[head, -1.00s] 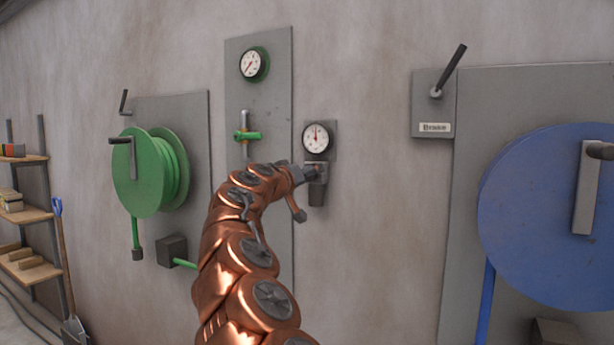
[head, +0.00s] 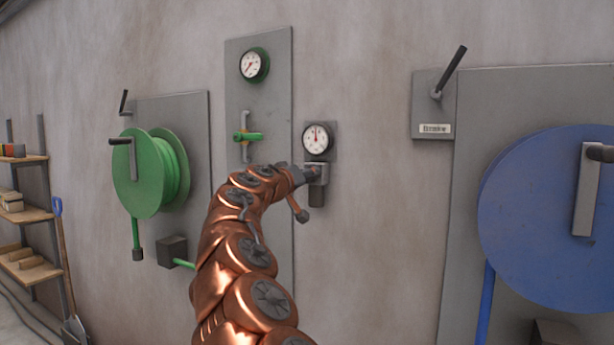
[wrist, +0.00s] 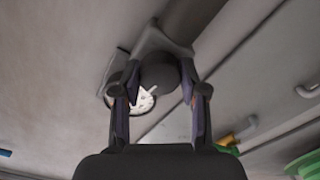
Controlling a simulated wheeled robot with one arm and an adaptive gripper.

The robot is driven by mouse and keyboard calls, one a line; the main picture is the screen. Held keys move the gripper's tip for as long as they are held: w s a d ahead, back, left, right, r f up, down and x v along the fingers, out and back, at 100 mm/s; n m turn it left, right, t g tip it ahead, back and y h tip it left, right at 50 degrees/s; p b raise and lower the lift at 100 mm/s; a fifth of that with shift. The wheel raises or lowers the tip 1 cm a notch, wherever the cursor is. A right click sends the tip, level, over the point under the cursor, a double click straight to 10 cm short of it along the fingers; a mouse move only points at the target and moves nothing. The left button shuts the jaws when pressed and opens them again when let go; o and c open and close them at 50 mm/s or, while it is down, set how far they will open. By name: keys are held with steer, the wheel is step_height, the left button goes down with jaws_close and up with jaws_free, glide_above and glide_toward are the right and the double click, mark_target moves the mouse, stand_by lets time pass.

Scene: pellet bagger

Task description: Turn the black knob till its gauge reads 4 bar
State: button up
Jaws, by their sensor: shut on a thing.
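The gauge (head: 317,138) has a round white face and sits on a small grey plate on the wall. Its red needle points about straight up; its numbers are too small to read. The black knob (wrist: 158,74) shows in the wrist view as a dark round shape between my two fingers. My gripper (head: 316,173) is shut on it just below the gauge. In the head view my gripper hides the knob. The gauge face (wrist: 145,101) shows partly behind the fingers in the wrist view.
A second gauge (head: 254,65) with a green rim and a green valve handle (head: 248,137) are on the tall panel to the left. A green reel (head: 142,175) stands further left. A large blue reel (head: 540,220) and a lever (head: 451,70) are at right.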

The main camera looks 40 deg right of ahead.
steer(key=shift+n+p, duration=1.25)
steer(key=shift+n, duration=1.15)
steer(key=o, duration=1.1)
steer(key=shift+o, duration=0.2)
steer(key=v, duration=1.2)
